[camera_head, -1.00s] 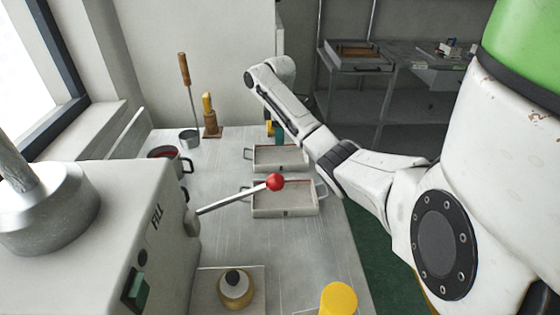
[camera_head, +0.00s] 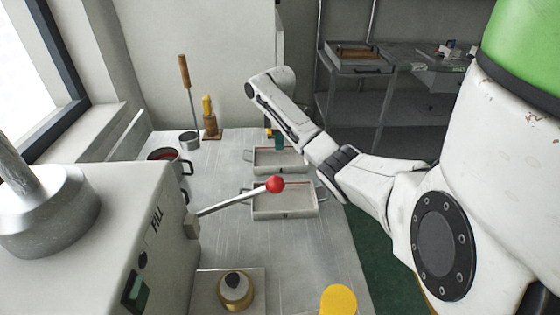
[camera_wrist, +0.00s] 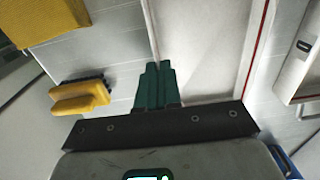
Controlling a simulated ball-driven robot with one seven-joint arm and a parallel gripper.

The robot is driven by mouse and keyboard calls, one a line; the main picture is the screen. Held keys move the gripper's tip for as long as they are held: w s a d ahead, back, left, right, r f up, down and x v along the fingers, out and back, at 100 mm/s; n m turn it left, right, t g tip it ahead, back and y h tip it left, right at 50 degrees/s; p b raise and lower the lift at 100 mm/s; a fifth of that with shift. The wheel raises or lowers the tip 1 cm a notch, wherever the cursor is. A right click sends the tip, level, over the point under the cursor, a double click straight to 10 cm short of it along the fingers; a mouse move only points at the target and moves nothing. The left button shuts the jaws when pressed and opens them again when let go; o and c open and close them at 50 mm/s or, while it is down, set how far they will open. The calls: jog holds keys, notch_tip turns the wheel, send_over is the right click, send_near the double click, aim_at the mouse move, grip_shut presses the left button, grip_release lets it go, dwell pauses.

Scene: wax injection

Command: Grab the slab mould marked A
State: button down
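Two shallow grey slab moulds with side handles lie in a row on the bench in the head view: a far mould (camera_head: 291,158) and a near mould (camera_head: 262,211). No letter is readable on either. My gripper (camera_head: 275,135) is at the back wall of the far mould, partly hidden behind my arm. In the wrist view, its dark teal fingers (camera_wrist: 157,84) are close together, in line with the thin wall of a pale mould (camera_wrist: 205,40), and appear shut on it. The exact contact is hidden. The mould rests on the bench.
A yellow-handled brush (camera_wrist: 80,100) lies close beside the fingers. A machine (camera_head: 110,200) with a red-knobbed lever (camera_head: 275,184) stands at left, its lever reaching over the near mould. A pot (camera_head: 168,156) and a yellow-topped item (camera_head: 338,300) stand on the bench.

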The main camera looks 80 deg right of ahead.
aim_at(287, 159)
jog(key=shift+r, duration=0.2)
dwell(0.3)
jog(key=shift+r, duration=0.65)
jog(key=s+a+r+p, duration=0.9)
jog(key=a+r+p, duration=0.1)
jog(key=p, duration=0.4)
jog(key=shift+s+r, duration=0.35)
jog(key=shift+r, duration=0.35)
